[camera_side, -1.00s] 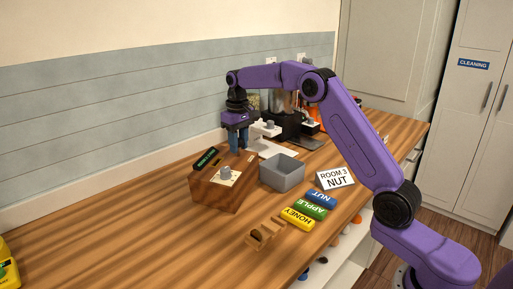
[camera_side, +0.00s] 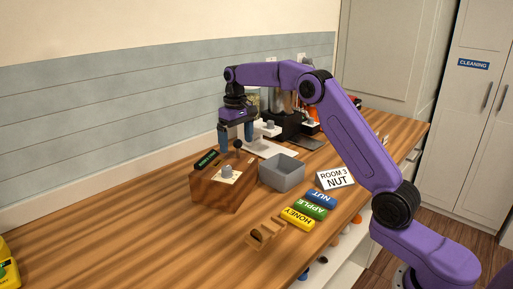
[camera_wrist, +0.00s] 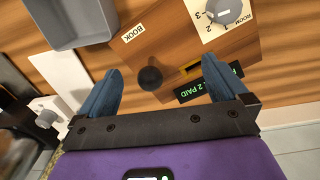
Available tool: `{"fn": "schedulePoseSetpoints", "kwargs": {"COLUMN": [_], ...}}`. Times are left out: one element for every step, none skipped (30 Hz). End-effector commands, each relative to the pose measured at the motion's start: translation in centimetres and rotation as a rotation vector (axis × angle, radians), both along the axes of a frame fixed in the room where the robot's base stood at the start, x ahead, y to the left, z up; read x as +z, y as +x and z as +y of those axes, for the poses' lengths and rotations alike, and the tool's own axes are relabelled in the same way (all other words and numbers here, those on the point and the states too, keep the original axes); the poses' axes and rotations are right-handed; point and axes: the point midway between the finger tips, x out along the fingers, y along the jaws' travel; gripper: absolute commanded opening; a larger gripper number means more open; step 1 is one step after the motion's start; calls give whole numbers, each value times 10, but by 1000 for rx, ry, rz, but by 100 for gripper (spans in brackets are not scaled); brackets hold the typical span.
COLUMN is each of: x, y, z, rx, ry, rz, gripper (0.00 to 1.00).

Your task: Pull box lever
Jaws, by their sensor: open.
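The wooden box (camera_side: 216,194) stands on the counter, with a small dark display and a knob (camera_side: 227,171) on a white plate. Its lever ends in a dark round ball (camera_side: 238,144); the ball also shows in the wrist view (camera_wrist: 150,78). My gripper (camera_side: 236,146) is open above the back of the box, with its blue fingers pointing down. In the wrist view my fingers (camera_wrist: 160,90) stand to either side of the lever ball, with a gap on both sides. The display (camera_wrist: 208,86) reads "2 PAID", partly hidden by one finger.
A grey open bin (camera_side: 282,173) stands right of the box. Blue, green and yellow labelled blocks (camera_side: 309,211), a "ROOM 3 NUT" sign (camera_side: 335,179) and a small wooden holder (camera_side: 265,233) are nearer the front edge. A white-based device (camera_side: 272,148) stands behind.

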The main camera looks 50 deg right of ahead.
Motion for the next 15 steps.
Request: {"fn": "schedulePoseSetpoints", "kwargs": {"x": [6, 9, 13, 16, 19, 23, 26, 29, 34, 36, 40, 44, 47, 50, 54], "y": [1, 0, 0, 0, 0, 1, 1, 0, 1, 0, 0, 0, 0, 1, 1], "z": [0, 0, 0, 0, 0, 0, 0, 0, -1, -1, -1, -1, 0, 0, 0], "rx": [0, 0, 0, 0, 1, 1, 1, 0, 0, 0, 0, 0, 0, 1, 1], "ry": [0, 0, -1, -1, -1, -1, -1, -1, -1, -1, -1, -1, -1, -1, -1], "rz": [-3, -3, -2, -3, -2, -3, -3, -2, -3, -2, -3, -2, -3, -3, -3], "gripper": [100, 100, 100, 100, 100, 100, 100, 100, 100, 100, 100, 100, 100, 100, 100]}}
